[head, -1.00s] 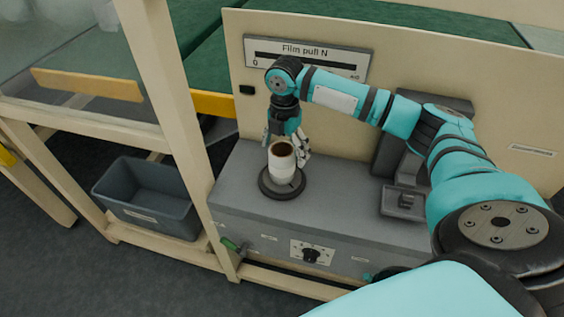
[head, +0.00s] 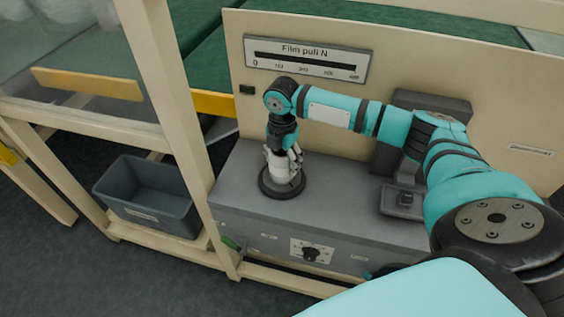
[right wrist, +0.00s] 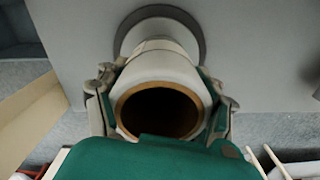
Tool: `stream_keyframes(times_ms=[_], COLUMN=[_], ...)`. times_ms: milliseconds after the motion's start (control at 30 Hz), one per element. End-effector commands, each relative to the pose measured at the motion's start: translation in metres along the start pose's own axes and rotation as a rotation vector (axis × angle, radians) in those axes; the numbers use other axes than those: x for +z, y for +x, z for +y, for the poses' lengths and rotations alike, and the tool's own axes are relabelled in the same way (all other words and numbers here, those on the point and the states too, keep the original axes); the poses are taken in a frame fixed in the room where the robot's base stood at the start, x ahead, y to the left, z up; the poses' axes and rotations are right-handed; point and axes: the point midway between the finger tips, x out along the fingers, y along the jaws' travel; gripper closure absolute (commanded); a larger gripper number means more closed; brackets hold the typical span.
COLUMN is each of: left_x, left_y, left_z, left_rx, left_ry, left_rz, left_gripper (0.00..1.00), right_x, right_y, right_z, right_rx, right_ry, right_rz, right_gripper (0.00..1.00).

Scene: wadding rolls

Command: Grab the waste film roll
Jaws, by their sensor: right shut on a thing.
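The waste film roll (head: 281,181) is a white roll with a brown hollow core. It stands upright on a round dark base (head: 282,193) on the grey machine top. In the right wrist view the roll (right wrist: 160,72) shows its open brown core between the fingers. My right gripper (head: 283,163) is lowered around the roll from above, and its fingers (right wrist: 160,104) are shut on the roll's sides. The gripper hides the top of the roll in the head view. My left gripper is not in view.
A dark grey bin (head: 150,195) stands to the left behind a beige frame post (head: 175,110). A beige panel with a "Film pull N" gauge (head: 308,60) rises behind the roll. A dark upright column (head: 400,150) stands to the right.

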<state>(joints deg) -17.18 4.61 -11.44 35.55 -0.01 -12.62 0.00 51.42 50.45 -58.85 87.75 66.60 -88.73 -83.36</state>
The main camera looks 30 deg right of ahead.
Motion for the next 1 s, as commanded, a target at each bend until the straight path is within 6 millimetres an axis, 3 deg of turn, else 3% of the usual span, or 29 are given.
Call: stream_keyframes(times_ms=[100,467,1000], left_x=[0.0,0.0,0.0], left_y=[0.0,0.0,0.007], left_z=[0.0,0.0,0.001], left_rx=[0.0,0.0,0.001], left_ry=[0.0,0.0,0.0], left_rz=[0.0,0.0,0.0], left_gripper=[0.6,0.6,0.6], right_x=[0.0,0.0,0.0], right_y=[0.0,-0.004,-0.094], right_z=[0.0,0.001,0.001], right_rx=[0.001,0.003,0.003], right_ry=[0.0,0.0,0.0], right_rz=[0.0,0.0,0.0], right_gripper=[0.72,0.72,0.73])
